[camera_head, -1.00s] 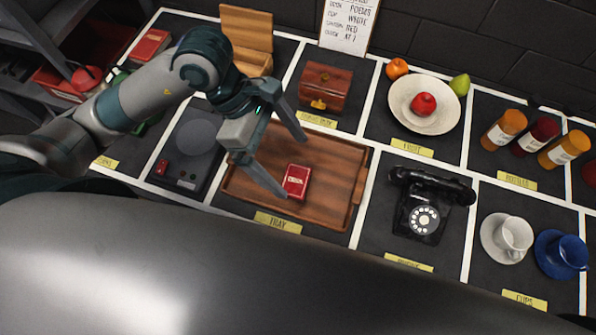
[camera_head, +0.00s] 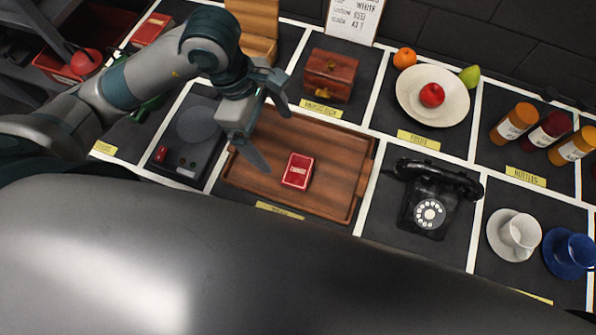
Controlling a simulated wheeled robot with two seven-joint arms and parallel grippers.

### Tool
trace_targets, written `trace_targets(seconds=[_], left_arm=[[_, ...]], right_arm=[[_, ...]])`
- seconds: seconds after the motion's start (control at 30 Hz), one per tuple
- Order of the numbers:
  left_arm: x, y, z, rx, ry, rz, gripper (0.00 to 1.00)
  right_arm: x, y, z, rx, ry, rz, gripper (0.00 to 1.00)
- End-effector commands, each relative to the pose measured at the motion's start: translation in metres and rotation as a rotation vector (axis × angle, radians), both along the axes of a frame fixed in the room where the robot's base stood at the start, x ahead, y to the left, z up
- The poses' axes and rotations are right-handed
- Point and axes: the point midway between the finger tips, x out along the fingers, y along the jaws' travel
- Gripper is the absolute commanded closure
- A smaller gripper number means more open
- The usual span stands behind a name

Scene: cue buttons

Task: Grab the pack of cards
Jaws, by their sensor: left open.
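A red pack of cards (camera_head: 298,171) lies flat on the wooden tray (camera_head: 335,205), near its middle. My left gripper (camera_head: 277,140) is open and empty above the tray's left part, up and to the left of the pack. Its fingers are apart from the pack, and the pack is fully in view. My right gripper is not in the view.
A black telephone (camera_head: 430,211) stands right of the tray, a wooden box (camera_head: 329,76) behind it, and a dark device with a round plate (camera_head: 190,145) left of it. A fruit plate (camera_head: 455,97), bottles (camera_head: 511,124) and cups (camera_head: 518,232) stand farther right.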

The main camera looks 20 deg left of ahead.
Motion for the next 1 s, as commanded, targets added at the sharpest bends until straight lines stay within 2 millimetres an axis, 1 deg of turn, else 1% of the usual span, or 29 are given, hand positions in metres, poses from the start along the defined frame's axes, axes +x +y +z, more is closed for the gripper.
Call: trace_targets(seconds=[0.03,0.27,0.43,0.47,0.5,0.6,0.73,0.83,1.0], left_arm=[[0.0,-0.002,-0.011,-0.001,0.0,-0.001,0.08],[0.0,-0.009,-0.034,-0.002,0.0,-0.001,0.08],[0.0,-0.016,-0.058,-0.001,0.002,-0.001,0.08],[-0.001,-0.018,-0.057,0.0,0.007,0.001,0.08],[-0.001,-0.02,-0.062,-0.001,0.008,0.002,0.08],[-0.001,-0.025,-0.077,0.0,0.007,0.002,0.08],[0.0,-0.028,-0.09,0.0,0.005,0.002,0.08],[0.0,-0.03,-0.095,-0.001,0.001,0.001,0.08],[0.001,-0.03,-0.096,-0.001,0.0,0.0,0.08]], right_arm=[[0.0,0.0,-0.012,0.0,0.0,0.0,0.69],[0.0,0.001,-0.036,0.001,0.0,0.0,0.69],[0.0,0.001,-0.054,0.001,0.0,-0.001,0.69],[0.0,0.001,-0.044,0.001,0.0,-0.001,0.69],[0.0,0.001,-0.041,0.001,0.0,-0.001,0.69],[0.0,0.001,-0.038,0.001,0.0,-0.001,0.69],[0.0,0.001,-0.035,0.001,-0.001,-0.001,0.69],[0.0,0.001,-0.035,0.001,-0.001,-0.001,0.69],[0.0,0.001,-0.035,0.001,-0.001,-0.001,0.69]])
